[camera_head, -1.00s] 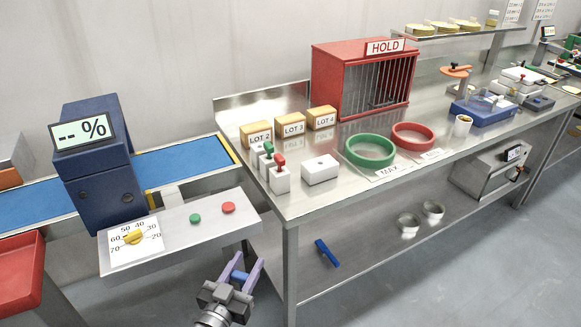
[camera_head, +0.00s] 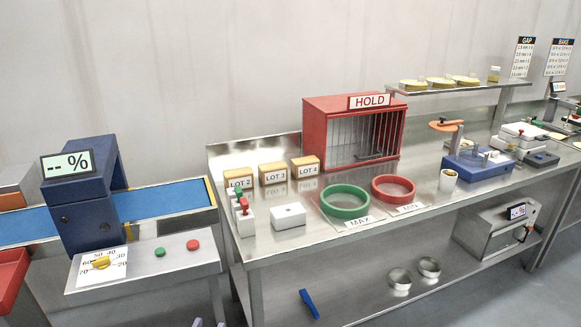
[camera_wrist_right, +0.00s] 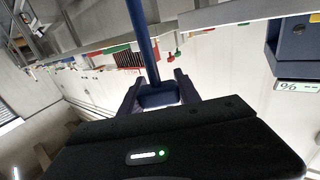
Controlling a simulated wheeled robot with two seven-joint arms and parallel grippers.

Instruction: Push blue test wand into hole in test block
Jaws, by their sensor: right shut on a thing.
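The blue test wand (camera_wrist_right: 143,42) is a long dark-blue rod in the right wrist view. My right gripper (camera_wrist_right: 158,94) is shut on it, and the rod extends away from the fingers. In the head view only the purple fingertips of my right gripper (camera_head: 209,323) show at the bottom edge, left of the steel table's leg; the wand is hidden there. A white block (camera_head: 288,216) with a small dark spot on top, which looks like the test block, sits on the table left of the green ring. The gripper is well apart from it. My left gripper is out of view.
LOT boxes (camera_head: 273,174), a red HOLD cage (camera_head: 335,110) and green (camera_head: 344,202) and red (camera_head: 393,188) rings are nearby. A blue piece (camera_head: 309,304) lies on the lower shelf.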

